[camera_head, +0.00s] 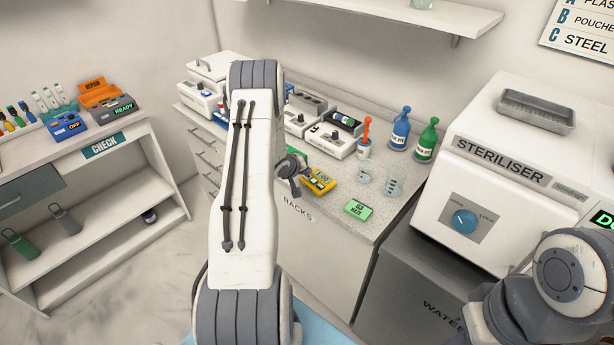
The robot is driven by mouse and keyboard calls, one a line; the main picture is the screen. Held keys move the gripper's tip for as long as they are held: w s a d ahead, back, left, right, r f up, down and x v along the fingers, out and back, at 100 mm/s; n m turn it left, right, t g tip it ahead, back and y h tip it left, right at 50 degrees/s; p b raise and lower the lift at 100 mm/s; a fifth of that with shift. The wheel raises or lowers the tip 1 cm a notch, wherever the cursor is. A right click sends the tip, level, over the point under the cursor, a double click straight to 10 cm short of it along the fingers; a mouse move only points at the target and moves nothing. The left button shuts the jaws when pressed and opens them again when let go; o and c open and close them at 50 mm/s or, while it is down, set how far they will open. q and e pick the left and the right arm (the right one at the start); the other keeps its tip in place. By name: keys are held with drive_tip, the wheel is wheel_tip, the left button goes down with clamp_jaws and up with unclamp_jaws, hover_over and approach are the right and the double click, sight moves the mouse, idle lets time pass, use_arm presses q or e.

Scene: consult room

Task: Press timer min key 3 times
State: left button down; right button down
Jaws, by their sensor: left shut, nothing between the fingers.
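A yellow timer (318,182) with a small lit display lies near the front edge of the speckled counter. Its keys are too small to tell apart, and its left side is close behind my gripper. My left gripper (297,176) is shut and empty, just left of the timer and very near it. I cannot tell whether the fingertips touch a key. My left arm hides much of the counter to the left. My right arm shows at the lower right, but its gripper is out of view.
A green block (358,209) with dark writing lies right of the timer. Two clear beakers (393,181), a blue bottle (400,132) and a green bottle (426,142) stand behind. White devices (329,141) line the wall. A large steriliser (512,165) fills the right side.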

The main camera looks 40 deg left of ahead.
sight(306, 178)
use_arm(q)
drive_tip(key=shift+f, duration=0.4)
idle(0.4)
drive_tip(key=shift+r+p, duration=0.7)
drive_tip(key=shift+r, duration=0.2)
wheel_tip(306, 178, up, 5)
drive_tip(key=p, duration=0.4)
drive_tip(key=shift+p, duration=0.35)
idle(2.0)
